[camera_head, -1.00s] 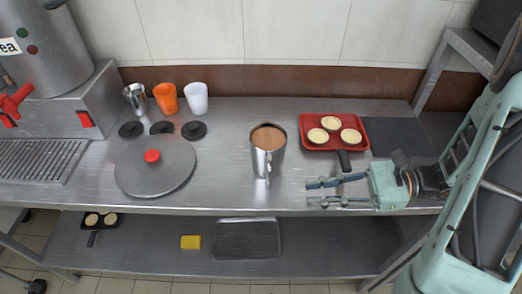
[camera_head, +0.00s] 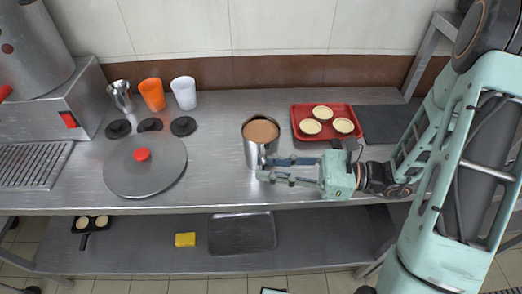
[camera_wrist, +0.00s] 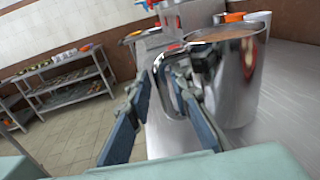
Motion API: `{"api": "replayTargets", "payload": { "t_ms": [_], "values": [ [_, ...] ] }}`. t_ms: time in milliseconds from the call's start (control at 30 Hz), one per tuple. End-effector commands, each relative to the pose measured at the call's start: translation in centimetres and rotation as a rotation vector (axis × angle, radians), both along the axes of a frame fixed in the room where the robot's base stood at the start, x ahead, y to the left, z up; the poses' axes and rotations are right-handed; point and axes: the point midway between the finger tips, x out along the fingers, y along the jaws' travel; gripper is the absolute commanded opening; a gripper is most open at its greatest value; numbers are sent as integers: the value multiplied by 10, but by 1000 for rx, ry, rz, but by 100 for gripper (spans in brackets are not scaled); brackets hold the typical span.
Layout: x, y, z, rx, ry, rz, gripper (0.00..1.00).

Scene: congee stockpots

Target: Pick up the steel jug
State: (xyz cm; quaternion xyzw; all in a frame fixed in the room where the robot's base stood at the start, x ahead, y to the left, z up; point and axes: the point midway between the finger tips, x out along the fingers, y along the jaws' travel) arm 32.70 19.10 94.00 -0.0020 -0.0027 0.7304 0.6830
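The steel jug (camera_head: 252,155) stands upright on the steel counter, full of brown liquid. It also shows large in the wrist view (camera_wrist: 240,90), with its handle (camera_wrist: 160,88) towards me. My gripper (camera_head: 266,168) is low at the jug's front right, its fingertips by the handle side. In the wrist view my gripper (camera_wrist: 165,92) is open, with one finger on each side of the handle. I cannot tell whether either finger touches it. The fingers partly hide the jug's lower front in the head view.
A red tray (camera_head: 297,127) with pastries lies right of the jug. A round lid (camera_head: 168,175) with a red knob lies left. Cups, including an orange one (camera_head: 152,94), stand behind the lid. A lower shelf holds a dark tray (camera_head: 242,234) and a yellow sponge (camera_head: 185,240).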

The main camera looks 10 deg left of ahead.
Motion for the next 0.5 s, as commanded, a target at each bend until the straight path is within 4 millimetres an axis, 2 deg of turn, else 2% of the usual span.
{"api": "replayTargets", "payload": {
  "t_ms": [133,367,500],
  "values": [
    [-1,14,0,-1,-1,1,19],
    [-1,15,0,-1,-1,-1,19],
    [-1,15,0,-1,-1,-1,5]
  ]
}}
